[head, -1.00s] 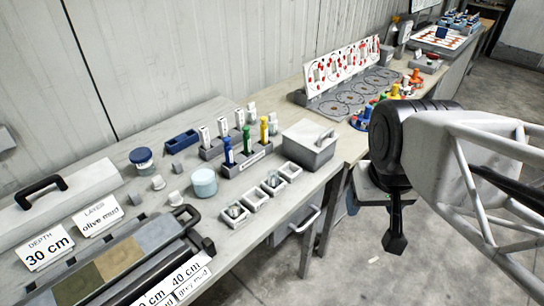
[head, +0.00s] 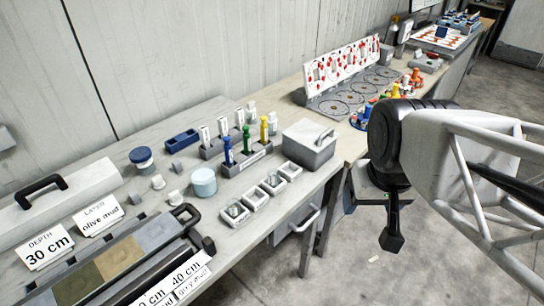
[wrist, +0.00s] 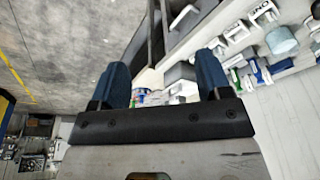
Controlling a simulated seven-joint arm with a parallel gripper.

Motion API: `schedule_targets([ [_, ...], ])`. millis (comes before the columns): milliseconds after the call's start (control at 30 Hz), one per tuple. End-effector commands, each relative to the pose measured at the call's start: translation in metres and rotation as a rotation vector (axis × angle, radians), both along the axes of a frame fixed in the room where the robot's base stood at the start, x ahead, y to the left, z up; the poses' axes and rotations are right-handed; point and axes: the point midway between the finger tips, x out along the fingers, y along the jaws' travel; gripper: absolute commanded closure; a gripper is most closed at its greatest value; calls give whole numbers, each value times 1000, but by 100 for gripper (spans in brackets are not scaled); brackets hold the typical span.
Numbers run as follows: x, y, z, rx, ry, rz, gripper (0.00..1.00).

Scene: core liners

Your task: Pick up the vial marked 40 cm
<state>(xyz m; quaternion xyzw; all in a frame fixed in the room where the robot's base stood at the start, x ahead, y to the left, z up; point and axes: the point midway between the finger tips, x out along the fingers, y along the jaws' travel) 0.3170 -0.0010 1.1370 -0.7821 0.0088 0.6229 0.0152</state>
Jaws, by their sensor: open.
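A card reading 40 cm, grey mud (head: 190,275) stands at the front of the core tray (head: 118,260) in the head view. I cannot pick out a vial marked 40 cm; small labels are unreadable. White labelled holders (head: 205,137) stand in a grey rack behind a rack (head: 246,165) of blue, green and yellow-topped tools. My gripper (wrist: 163,82) is open and empty, with two blue fingers in the wrist view. In the head view it is out over the floor, right of the bench, away from these things.
A grey lidded box (head: 309,150) stands right of the tool rack. A pale blue jar (head: 204,182) and a blue-lidded jar (head: 141,159) stand left of it. A depth card reading 30 cm (head: 46,246) is at the left. Open floor lies beside the bench.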

Motion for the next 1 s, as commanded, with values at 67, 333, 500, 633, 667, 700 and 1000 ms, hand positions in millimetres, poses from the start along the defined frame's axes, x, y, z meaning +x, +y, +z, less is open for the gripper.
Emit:
schedule_targets([
  [67,3,4,-4,28,12,-18,29],
  [333,24,35,-28,245,99,-174,29],
  [500,45,62,-44,435,180,-332,29],
  [633,63,80,-57,575,247,-466,29],
  [667,68,84,-59,606,263,-497,29],
  [700,74,89,-62,649,282,-539,29],
  [1000,125,117,-89,944,434,-882,29],
])
